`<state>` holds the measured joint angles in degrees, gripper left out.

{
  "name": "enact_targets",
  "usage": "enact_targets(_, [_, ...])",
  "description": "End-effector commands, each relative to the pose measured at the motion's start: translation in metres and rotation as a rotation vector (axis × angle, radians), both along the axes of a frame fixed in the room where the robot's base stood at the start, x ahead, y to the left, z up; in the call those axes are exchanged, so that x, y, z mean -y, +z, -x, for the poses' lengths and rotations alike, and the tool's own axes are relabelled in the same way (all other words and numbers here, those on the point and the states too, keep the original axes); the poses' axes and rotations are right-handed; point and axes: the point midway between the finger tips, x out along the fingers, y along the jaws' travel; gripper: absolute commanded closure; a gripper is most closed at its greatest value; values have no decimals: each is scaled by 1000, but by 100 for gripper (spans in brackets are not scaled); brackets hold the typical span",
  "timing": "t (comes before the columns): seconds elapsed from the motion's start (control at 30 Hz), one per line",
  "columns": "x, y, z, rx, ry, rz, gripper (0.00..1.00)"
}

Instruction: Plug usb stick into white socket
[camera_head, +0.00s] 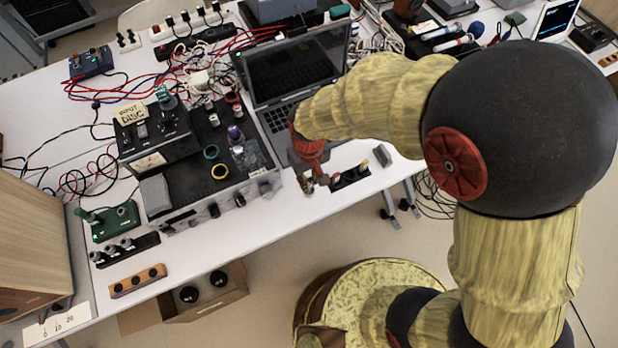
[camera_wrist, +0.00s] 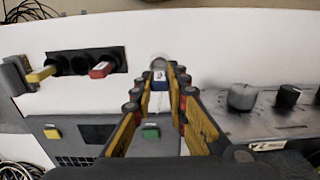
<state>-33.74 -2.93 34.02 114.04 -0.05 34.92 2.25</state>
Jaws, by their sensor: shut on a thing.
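My gripper (camera_head: 308,180) is low over the front edge of the white table, beside the laptop.
The open laptop (camera_head: 293,70) stands behind my gripper. A dark instrument box with knobs (camera_head: 190,185) is to the left, and knobs (camera_wrist: 242,95) show at right in the wrist view. Cables crowd the back. The table front (camera_head: 250,225) has bare room.

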Motion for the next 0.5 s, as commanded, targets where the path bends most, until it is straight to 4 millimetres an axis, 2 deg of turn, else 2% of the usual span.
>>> enact_targets(0.5, [0, -10, 0, 1, 0, -1, 98])
